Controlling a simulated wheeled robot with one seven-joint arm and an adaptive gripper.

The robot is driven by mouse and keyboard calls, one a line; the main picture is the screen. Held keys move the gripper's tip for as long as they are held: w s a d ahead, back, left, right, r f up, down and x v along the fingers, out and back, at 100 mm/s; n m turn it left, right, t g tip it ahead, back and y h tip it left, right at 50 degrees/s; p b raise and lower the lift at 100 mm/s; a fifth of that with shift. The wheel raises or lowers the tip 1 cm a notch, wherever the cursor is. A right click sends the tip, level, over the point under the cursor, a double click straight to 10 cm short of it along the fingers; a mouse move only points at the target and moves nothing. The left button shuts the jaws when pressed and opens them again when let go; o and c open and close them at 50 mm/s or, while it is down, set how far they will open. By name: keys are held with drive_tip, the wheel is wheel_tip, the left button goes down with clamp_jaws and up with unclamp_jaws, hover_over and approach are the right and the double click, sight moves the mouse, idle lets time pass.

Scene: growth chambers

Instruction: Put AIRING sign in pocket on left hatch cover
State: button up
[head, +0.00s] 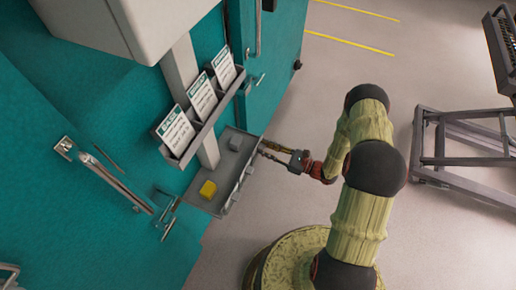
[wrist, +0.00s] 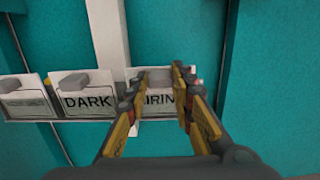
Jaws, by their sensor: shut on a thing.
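The AIRING sign (wrist: 160,100) is white with black letters and has a grey block at its top. It is the rightmost of a row of signs in the wrist view. My gripper (wrist: 160,76) is shut on it, one finger on each side. The fingers hide the first and last letters. In the head view my gripper (head: 268,150) is at the right side of the grey tray (head: 205,203), and the sign cannot be made out there. I cannot pick out the pocket on the left hatch cover in either view.
The DARK sign (wrist: 88,100) is close left of the AIRING sign, with another sign (wrist: 25,105) beyond. A rack (head: 168,153) of printed cards is above the tray. Teal doors with handles (head: 115,182) stand left. A cart (head: 465,140) stands right.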

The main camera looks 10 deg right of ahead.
clamp_jaws()
drive_tip(key=shift+r+p, duration=0.3)
drive_tip(key=shift+r, duration=0.2)
idle(0.4)
drive_tip(key=shift+r+p, duration=0.55)
drive_tip(key=shift+r, duration=0.2)
drive_tip(key=shift+r, duration=0.1)
drive_tip(key=shift+r+p, duration=1.05)
drive_tip(key=shift+r, duration=0.35)
drive_tip(key=shift+r, duration=0.3)
idle(0.3)
drive_tip(key=v, duration=1)
idle(0.6)
